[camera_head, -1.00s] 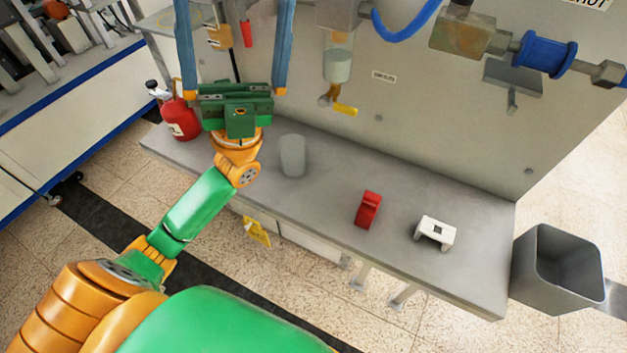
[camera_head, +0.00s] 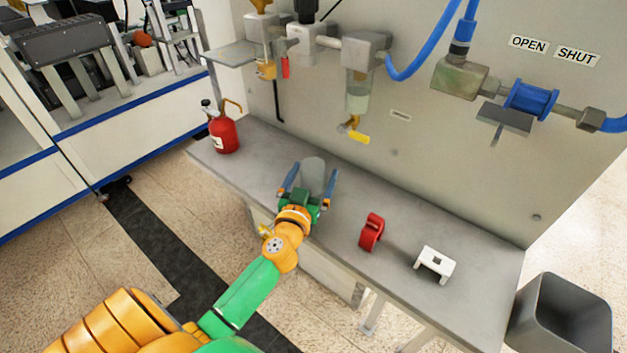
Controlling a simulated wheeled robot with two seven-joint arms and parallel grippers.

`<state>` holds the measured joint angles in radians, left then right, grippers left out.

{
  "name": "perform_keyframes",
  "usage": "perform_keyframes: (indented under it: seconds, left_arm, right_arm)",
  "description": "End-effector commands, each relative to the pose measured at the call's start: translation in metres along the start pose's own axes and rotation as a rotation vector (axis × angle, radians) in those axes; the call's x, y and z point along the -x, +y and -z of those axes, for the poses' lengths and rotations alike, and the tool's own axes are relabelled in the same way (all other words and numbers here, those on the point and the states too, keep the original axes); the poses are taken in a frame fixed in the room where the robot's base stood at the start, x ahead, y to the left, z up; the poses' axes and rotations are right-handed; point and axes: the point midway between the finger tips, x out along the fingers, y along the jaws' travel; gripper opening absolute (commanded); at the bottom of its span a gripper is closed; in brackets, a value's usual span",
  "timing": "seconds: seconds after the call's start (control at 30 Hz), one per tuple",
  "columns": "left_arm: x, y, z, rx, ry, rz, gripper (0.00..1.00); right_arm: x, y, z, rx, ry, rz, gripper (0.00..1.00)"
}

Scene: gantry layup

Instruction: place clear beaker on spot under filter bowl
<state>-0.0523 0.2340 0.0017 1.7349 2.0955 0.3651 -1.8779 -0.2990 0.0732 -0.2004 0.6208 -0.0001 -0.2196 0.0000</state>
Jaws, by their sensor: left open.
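The clear beaker (camera_head: 313,171) stands upright on the grey bench, looking greyish and see-through. My left gripper (camera_head: 309,182) is open, with one blue finger on each side of the beaker; I cannot tell whether they touch it. The gripper body hides the beaker's lower part. The filter bowl (camera_head: 358,95) hangs on the wall panel behind, partly filled, with a yellow-handled drain valve (camera_head: 355,133) below it. My right gripper is not in view.
On the bench (camera_head: 470,235) stand a red can (camera_head: 223,134) at the left, a red clip-like part (camera_head: 371,232) and a white bracket (camera_head: 434,263) at the right. A grey bin (camera_head: 562,318) is beyond the right end. Bench space below the valve looks clear.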

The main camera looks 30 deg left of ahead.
Motion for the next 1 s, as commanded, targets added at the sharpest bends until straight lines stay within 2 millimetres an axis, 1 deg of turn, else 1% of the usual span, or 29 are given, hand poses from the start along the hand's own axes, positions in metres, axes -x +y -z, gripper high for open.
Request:
perform_keyframes:
  seconds: [0.07,0.1,0.17,0.2,0.27,0.3,0.37,0.4,0.43,0.6,0.73,1.0]
  left_arm:
    - [0.0,0.0,0.0,0.0,0.0,0.0,1.0]
    - [0.0,0.0,0.0,-0.001,0.0,0.0,0.89]
    - [0.0,0.0,0.0,-0.001,0.0,0.0,0.73]
    - [0.0,0.0,0.0,-0.001,0.001,0.0,0.62]
    - [0.0,0.0,0.0,-0.001,0.001,0.0,0.46]
    - [0.0,0.0,0.0,-0.001,0.001,0.0,0.35]
    - [0.0,0.0,0.0,-0.001,0.001,0.0,0.19]
    - [0.0,0.0,0.0,-0.001,0.001,0.0,0.08]
    - [0.0,0.0,0.0,-0.001,0.001,0.0,0.06]
    - [0.001,0.0,0.002,-0.002,0.001,0.0,0.06]
    - [0.007,-0.003,0.012,-0.006,0.001,-0.001,0.06]
    - [0.008,-0.003,0.061,-0.004,0.003,-0.002,0.06]
  right_arm:
    - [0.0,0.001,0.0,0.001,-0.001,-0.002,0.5]
    - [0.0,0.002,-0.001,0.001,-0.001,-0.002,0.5]
    - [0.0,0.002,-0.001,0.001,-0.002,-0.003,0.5]
    - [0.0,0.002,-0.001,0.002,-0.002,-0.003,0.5]
    - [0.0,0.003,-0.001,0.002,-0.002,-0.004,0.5]
    - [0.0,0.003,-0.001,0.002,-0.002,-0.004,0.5]
    - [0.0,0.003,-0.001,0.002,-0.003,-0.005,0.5]
    - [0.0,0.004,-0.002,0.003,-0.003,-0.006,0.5]
    - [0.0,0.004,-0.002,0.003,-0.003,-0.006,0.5]
    - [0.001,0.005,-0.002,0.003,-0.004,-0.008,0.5]
    - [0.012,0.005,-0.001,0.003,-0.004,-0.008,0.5]
    - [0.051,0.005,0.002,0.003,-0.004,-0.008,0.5]
